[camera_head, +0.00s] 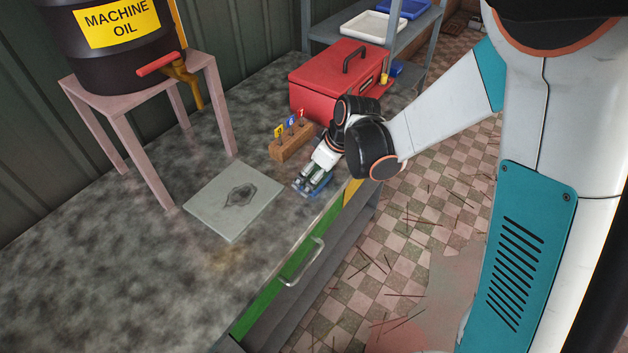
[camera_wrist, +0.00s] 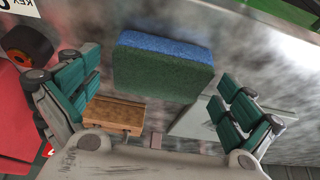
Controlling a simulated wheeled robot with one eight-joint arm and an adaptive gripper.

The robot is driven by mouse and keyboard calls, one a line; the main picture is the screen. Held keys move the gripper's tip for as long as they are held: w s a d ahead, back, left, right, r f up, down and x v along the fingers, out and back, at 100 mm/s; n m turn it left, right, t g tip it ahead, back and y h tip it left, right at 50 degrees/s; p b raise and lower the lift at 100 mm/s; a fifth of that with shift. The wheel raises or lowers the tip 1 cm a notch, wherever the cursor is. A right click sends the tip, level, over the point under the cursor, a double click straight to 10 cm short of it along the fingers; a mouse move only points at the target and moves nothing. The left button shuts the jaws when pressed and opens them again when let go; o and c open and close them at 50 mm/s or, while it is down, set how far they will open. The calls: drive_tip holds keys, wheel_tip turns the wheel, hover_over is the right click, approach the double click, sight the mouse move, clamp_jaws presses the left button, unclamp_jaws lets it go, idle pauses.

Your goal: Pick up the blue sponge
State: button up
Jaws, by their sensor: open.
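The blue sponge (camera_wrist: 165,68) is a thick block with a blue face and a dark green face. In the wrist view it lies between my two spread fingers, with gaps on both sides. My gripper (camera_wrist: 160,82) is open and holds nothing. In the head view my gripper (camera_head: 316,176) points down at the worktop near its front edge. Blue parts of the sponge (camera_head: 321,192) show beside and under the fingers, which hide the rest of it.
A wooden block with numbered tags (camera_head: 291,143) stands close behind my gripper, by a red toolbox (camera_head: 335,78). A flat grey plate (camera_head: 233,203) lies to the left. A pink stand (camera_head: 200,65) holds an oil drum (camera_head: 105,50). The front left worktop is clear.

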drive_tip(key=c, duration=0.7)
drive_tip(key=shift+c, duration=0.3)
wheel_tip(320, 180, up, 20)
drive_tip(key=p, duration=0.7)
drive_tip(key=shift+s, duration=0.1)
drive_tip(key=shift+c, duration=1.1)
